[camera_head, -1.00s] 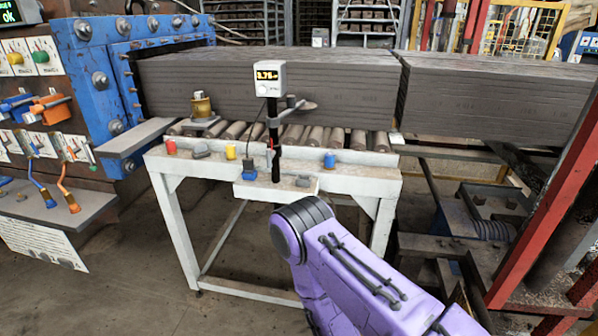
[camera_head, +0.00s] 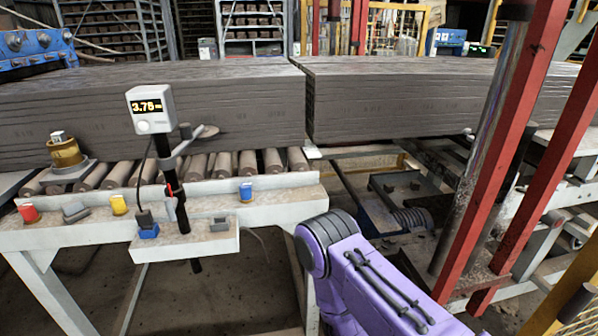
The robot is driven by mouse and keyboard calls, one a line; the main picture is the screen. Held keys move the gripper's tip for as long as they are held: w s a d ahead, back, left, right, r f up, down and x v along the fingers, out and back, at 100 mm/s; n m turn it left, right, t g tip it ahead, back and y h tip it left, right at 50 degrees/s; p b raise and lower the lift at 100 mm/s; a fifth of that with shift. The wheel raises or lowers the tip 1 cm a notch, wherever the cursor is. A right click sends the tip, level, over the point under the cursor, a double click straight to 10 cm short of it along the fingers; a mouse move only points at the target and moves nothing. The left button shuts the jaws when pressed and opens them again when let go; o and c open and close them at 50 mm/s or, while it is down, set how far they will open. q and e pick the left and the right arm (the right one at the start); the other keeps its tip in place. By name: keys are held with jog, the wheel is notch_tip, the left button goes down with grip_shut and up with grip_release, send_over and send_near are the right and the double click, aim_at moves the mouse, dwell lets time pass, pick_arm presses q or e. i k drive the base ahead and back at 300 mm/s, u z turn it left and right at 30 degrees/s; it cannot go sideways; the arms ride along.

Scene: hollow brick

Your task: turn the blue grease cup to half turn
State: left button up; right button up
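The blue grease cup (camera_head: 246,191) is a small upright piece on the pale front rail of the roller conveyor, near its right end. A red cup (camera_head: 27,212) and a yellow cup (camera_head: 119,204) stand on the same rail farther left. The turn marking of the blue cup is too small to read. My purple right arm (camera_head: 365,285) comes in from the bottom right, and its dark rounded joint is in front of and below the rail's right end. Neither gripper is in the picture.
A display post (camera_head: 152,110) stands on a front shelf (camera_head: 215,243) left of the blue cup, with a blue block (camera_head: 148,232) at its foot. A brass pot (camera_head: 66,154) sits left. Long clay slabs (camera_head: 230,95) lie behind. Red posts (camera_head: 520,150) rise at right.

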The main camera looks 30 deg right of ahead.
aim_at(245, 188)
jog(key=z, duration=0.55)
jog(key=i, duration=1.05)
jog(key=z, duration=0.2)
